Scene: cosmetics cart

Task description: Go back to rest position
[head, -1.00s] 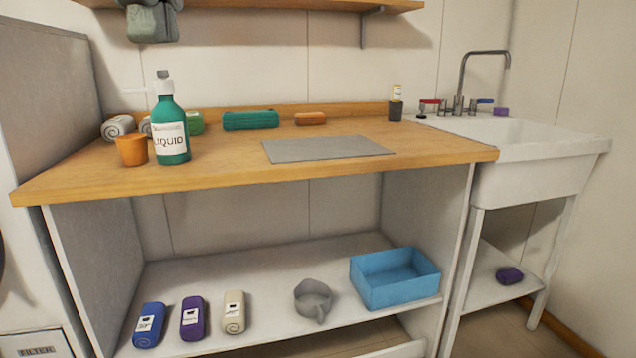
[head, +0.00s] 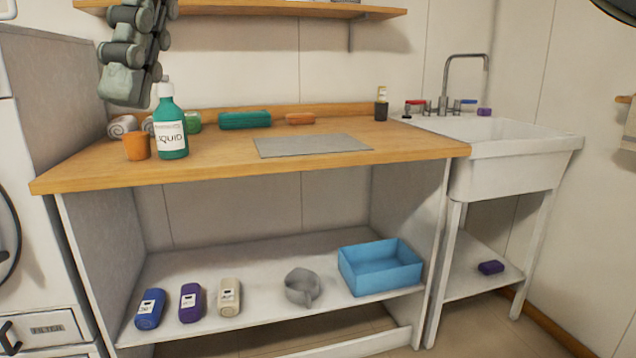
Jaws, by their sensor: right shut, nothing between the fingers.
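An orange cup (head: 137,147) stands beside the bottle, with rolled towels behind. A grey mat (head: 312,145) lies on the counter. A sink (head: 513,165) is at right.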

